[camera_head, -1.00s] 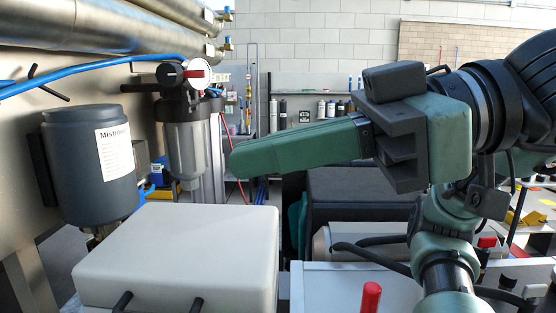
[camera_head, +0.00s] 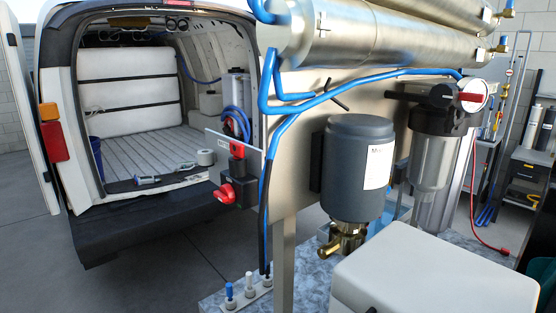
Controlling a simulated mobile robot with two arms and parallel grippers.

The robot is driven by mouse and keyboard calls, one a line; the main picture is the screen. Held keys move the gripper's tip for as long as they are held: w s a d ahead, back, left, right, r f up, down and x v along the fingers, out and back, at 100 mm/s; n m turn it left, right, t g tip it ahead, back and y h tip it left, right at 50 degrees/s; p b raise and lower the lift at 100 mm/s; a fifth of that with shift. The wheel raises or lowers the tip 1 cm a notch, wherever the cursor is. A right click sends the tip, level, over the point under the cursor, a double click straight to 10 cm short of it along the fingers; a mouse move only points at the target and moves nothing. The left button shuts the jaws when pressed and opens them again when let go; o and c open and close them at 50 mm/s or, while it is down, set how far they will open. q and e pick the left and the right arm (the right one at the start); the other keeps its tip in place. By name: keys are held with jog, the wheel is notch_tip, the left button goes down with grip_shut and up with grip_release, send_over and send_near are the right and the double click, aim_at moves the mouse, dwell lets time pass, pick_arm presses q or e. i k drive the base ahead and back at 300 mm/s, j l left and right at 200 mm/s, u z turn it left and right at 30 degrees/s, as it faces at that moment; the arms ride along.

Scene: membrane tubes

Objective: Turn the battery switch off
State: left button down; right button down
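A grey panel (camera_head: 246,180) stands at the left edge of the steel frame, in front of the open van. It carries a red knob or switch (camera_head: 225,193) low on its face, sticking out to the left. A second red part (camera_head: 237,150) sits above it near the panel's top edge. I cannot tell for sure which one is the battery switch, and their settings are too small to read. Neither of my grippers is in view.
Steel membrane tubes (camera_head: 345,38) with blue hoses run across the top. A dark grey canister (camera_head: 358,165) and a clear-bowled filter (camera_head: 432,165) hang on the steel plate. A pale box (camera_head: 440,270) fills the lower right. Open floor (camera_head: 150,270) lies before the van (camera_head: 75,140).

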aim_at(226, 195)
jog(key=k+j, duration=0.55)
jog(key=j, duration=0.2)
jog(key=k+j, duration=0.6)
jog(key=j, duration=0.1)
